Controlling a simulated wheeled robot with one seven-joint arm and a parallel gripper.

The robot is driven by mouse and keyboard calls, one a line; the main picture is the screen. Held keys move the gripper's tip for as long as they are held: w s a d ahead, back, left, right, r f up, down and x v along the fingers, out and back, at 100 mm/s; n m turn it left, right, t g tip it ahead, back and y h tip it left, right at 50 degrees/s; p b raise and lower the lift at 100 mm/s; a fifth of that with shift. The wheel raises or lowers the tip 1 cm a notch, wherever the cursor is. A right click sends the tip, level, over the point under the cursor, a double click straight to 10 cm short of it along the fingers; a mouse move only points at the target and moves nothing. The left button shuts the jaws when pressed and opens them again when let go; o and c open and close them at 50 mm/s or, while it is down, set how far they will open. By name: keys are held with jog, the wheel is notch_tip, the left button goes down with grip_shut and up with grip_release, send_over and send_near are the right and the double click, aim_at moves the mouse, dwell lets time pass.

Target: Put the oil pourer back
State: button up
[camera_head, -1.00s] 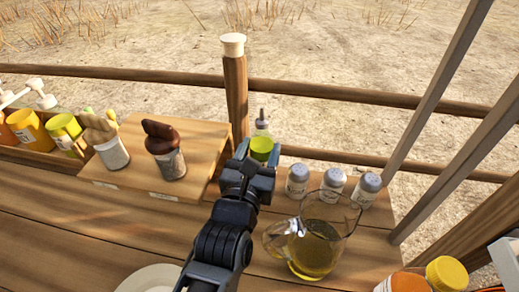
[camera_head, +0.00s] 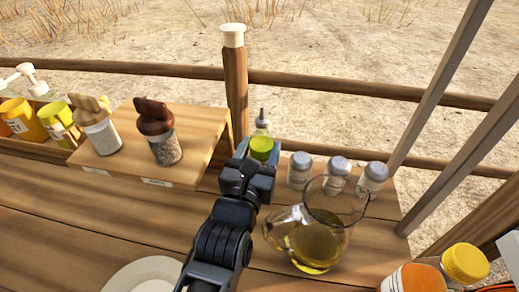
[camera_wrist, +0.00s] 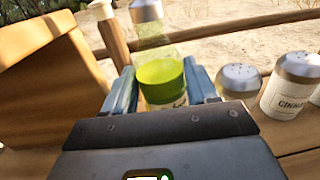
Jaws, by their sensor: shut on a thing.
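Three shakers (camera_head: 337,172) stand close on the right, with a glass jug of yellow oil (camera_head: 316,246) in front. The raised board (camera_head: 185,125) on the left carries two jars. A plate (camera_head: 145,277) lies at front left. A post (camera_head: 236,85) and rail stand behind.

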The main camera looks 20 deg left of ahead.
jog(key=shift+f+b, duration=0.3)
jog(key=shift+f, duration=0.2)
jog(key=o, duration=1.4)
jog(key=shift+c, duration=0.2)
jog(key=shift+s+d+b, duration=0.15)
jog(key=shift+s+d, duration=0.05)
jog(key=shift+s, duration=1.1)
jog(key=shift+s+d+b, duration=0.1)
jog(key=shift+s+d, duration=0.15)
jog(key=shift+s, duration=1)
jog(key=shift+s+d+b, duration=0.15)
jog(key=shift+s+d, duration=0.05)
jog(key=shift+s, duration=1.1)
